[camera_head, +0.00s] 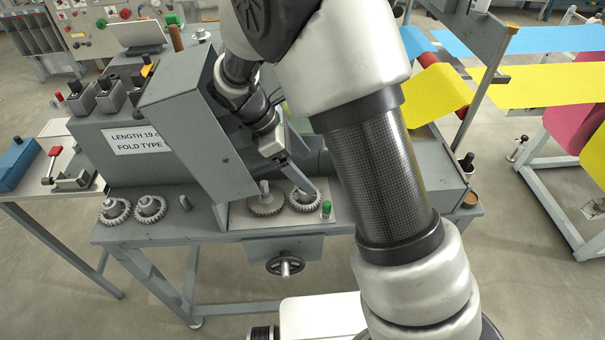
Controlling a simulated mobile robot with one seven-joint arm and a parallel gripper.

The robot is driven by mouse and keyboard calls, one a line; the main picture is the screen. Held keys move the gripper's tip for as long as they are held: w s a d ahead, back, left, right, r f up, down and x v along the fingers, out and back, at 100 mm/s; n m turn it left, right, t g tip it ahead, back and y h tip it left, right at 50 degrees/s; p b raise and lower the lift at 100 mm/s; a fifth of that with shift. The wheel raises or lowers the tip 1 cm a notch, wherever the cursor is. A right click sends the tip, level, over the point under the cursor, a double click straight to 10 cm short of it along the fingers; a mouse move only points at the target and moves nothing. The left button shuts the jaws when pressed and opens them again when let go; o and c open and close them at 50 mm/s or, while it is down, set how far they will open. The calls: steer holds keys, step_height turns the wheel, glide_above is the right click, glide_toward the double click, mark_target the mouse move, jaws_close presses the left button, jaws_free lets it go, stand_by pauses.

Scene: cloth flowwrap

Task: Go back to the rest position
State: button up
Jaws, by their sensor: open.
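My arm reaches from the lower right up over the machine and folds back down. My gripper (304,182) hangs over the front of the grey machine (205,130), just above its gear plate (240,217). It is open, and I see nothing held in it. Whether the fingers touch that gear I cannot tell. My forearm hides part of the machine's right side.
Two loose gears (115,212) (149,210) lie on the bench's left. The hinged grey cover (190,125) rises close left of my wrist. A handwheel (285,264) sticks out in front. Yellow cloth (437,95) lies behind my arm.

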steer(key=shift+r, duration=0.4)
steer(key=s+d+r+m+y+p, duration=0.1)
steer(key=s+d+r+m, duration=0.1)
steer(key=r, duration=0.2)
steer(key=s+d+r+m+t+y, duration=0.1)
steer(key=s+d+r+m, duration=0.15)
steer(key=r, duration=0.25)
steer(key=s+d+r+m+y+p, duration=0.1)
steer(key=r+m, duration=0.2)
steer(key=r, duration=0.1)
steer(key=s+d+r+m+t+y+p, duration=0.1)
steer(key=s+d+r+m+t+y, duration=0.2)
steer(key=s+r+m, duration=0.7)
steer(key=s+t, duration=0.1)
steer(key=s, duration=0.2)
steer(key=shift+s+d+t, duration=0.3)
steer(key=shift+d, duration=0.1)
steer(key=shift+o, duration=0.5)
steer(key=shift+m, duration=0.25)
